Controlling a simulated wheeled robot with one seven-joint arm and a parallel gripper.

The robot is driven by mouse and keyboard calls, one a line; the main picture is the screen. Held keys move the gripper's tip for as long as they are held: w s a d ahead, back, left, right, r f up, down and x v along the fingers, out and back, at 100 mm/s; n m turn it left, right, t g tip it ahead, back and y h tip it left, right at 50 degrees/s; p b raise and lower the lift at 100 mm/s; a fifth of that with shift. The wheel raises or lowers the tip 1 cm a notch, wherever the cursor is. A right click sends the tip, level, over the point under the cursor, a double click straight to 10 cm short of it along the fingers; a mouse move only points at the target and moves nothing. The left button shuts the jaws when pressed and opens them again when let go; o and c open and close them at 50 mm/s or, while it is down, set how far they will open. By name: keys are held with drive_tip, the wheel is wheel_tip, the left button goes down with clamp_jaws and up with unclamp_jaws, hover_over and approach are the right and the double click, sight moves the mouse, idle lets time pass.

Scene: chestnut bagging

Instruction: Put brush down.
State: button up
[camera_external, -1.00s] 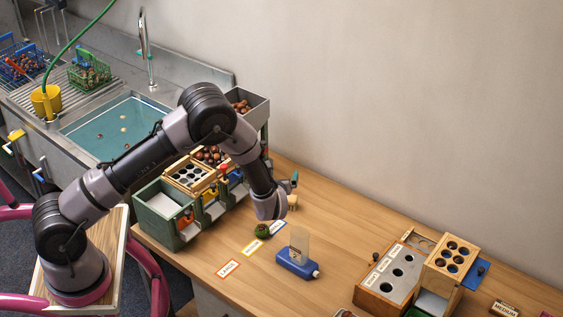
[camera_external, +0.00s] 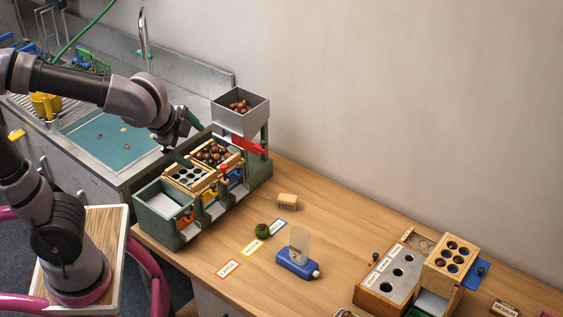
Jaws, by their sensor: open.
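The brush (camera_external: 287,201), a small tan wooden block with bristles on its lower side, rests on the wooden table (camera_external: 340,222) to the right of the green sorting rack. Nothing holds it. My gripper (camera_external: 187,141) is open, with dark green fingers spread apart. It is well to the left of the brush and above it, over the back left end of the rack by the sink. I see nothing between the fingers.
The green rack (camera_external: 158,212) holds trays of chestnuts, with a grey hopper (camera_external: 238,125) behind. A wooden sorter (camera_external: 385,295) stands at right.

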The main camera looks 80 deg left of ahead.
drive_tip(key=s+d+r+n+t+h, duration=0.1)
drive_tip(key=s+d+t+h, duration=0.2)
drive_tip(key=s+d, duration=0.4)
drive_tip(key=shift+s+d+r+h, duration=0.3)
drive_tip(key=shift+s+d+r, duration=0.1)
drive_tip(key=shift+d, duration=0.5)
